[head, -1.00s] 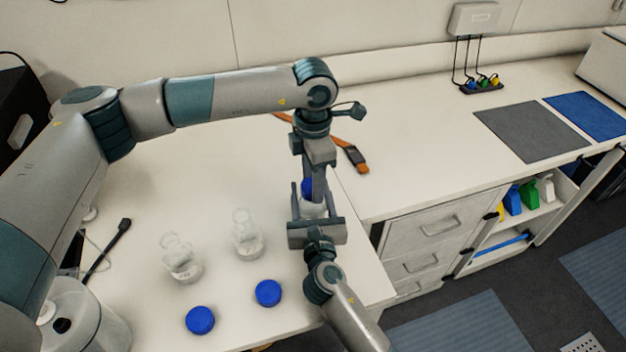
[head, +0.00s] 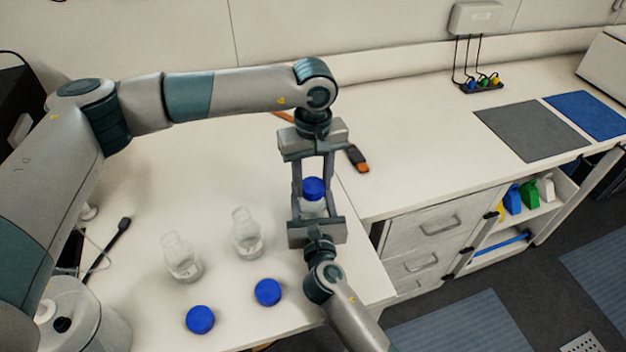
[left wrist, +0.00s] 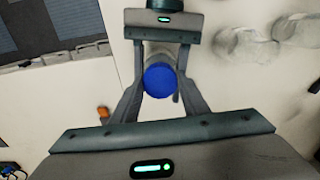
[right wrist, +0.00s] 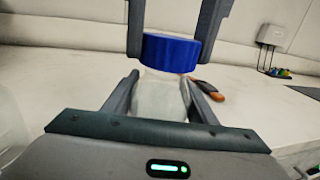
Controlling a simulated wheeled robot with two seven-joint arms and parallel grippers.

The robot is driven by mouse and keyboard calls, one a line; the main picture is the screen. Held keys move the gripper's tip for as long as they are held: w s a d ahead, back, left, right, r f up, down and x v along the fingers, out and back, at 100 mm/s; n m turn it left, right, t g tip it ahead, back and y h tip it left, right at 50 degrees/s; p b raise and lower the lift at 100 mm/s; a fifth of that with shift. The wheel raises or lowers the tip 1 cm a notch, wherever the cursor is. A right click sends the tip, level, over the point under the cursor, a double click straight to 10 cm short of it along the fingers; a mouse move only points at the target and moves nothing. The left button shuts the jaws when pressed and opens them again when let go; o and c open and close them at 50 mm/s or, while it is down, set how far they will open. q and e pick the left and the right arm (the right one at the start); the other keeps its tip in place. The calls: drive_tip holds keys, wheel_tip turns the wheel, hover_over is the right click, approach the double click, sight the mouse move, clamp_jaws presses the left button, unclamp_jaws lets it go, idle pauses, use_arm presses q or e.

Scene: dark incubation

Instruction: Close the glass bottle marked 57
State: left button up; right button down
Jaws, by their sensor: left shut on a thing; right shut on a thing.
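A clear glass bottle (head: 313,207) stands upright between my two grippers near the front right of the bench. A blue cap (head: 314,188) sits on its mouth. My left gripper (head: 313,181) points down from above and is shut on the cap, which also shows in the left wrist view (left wrist: 160,80). My right gripper (head: 316,214) comes in from the front and is shut on the bottle body. No number is legible, so I cannot read the marking.
Two open glass bottles (head: 247,235) (head: 182,260) stand to the left. Two loose blue caps (head: 268,292) (head: 200,320) lie in front of them. An orange and black tool (head: 357,158) lies behind the grippers. The bench edge is close on the right.

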use_arm(q)
drive_tip(key=m, duration=0.6)
use_arm(e)
drive_tip(key=shift+f, duration=0.1)
use_arm(q)
drive_tip(key=o, duration=1)
drive_tip(key=shift+r, duration=2.25)
drive_tip(key=shift+c, duration=0.4)
